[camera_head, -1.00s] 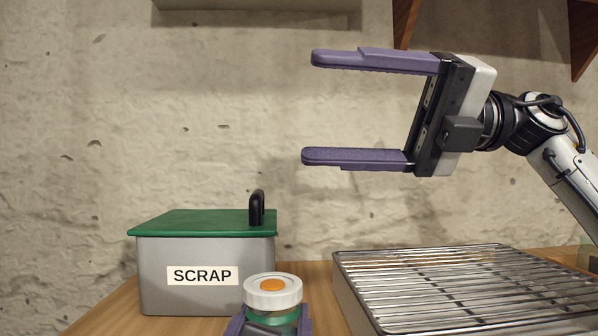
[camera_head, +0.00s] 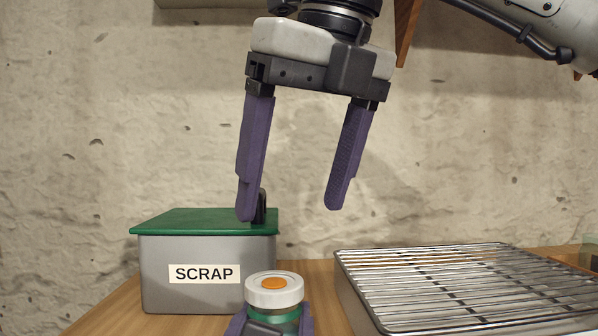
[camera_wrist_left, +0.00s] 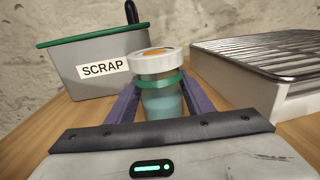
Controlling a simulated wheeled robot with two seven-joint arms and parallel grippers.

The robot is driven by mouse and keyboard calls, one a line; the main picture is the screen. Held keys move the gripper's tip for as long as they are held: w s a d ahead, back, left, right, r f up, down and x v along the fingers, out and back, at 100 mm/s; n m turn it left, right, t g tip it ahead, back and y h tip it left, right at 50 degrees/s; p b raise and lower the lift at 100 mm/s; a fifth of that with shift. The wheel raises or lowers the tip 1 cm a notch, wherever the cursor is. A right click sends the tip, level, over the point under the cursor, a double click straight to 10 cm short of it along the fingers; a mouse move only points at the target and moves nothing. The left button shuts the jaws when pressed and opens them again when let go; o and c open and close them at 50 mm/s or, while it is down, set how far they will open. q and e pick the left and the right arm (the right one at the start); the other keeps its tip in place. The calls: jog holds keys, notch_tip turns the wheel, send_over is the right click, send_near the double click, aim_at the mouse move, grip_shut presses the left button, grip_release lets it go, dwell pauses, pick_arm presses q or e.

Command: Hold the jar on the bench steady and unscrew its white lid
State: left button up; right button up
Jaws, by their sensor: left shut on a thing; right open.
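The jar (camera_wrist_left: 162,101) stands upright on the bench, with a green band below its white lid (camera_head: 273,290). The lid is on the jar and has an orange disc on top. My left gripper (camera_head: 270,326) is shut on the jar, one purple finger on each side, below the lid. The left wrist view also shows the lid (camera_wrist_left: 152,63) clear of the fingers. My right gripper (camera_head: 291,212) is open and empty, pointing down above the jar with clear space between its fingertips and the lid. The jar's lower part is hidden in the head view.
A grey bin labelled SCRAP (camera_head: 170,295), with a green top and black handle, stands behind and left of the jar. A metal tray with a wire rack (camera_head: 470,285) lies to the right. Bare wooden bench (camera_head: 322,290) shows between them.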

aim_at(275, 281)
jog(key=x, duration=1)
jog(key=shift+w+f, duration=0.15)
jog(key=shift+f, duration=0.1)
jog(key=shift+c, duration=0.3)
jog(key=c, duration=1.2)
jog(key=n+g+y, duration=0.1)
jog(key=n, duration=0.3)
jog(key=shift+w+n, duration=0.1)
jog(key=shift+n, duration=0.2)
jog(key=shift+w+d+n+g+y, duration=0.1)
jog(key=shift+n+g+y, duration=0.4)
jog(key=shift+n, duration=0.6)
jog(key=shift+n+g, duration=0.4)
jog(key=shift+n, duration=0.8)
jog(key=n, duration=0.2)
jog(key=n+g, duration=0.1)
jog(key=n, duration=0.1)
jog(key=shift+w+n+g, duration=0.25)
jog(key=shift+n+g, duration=0.05)
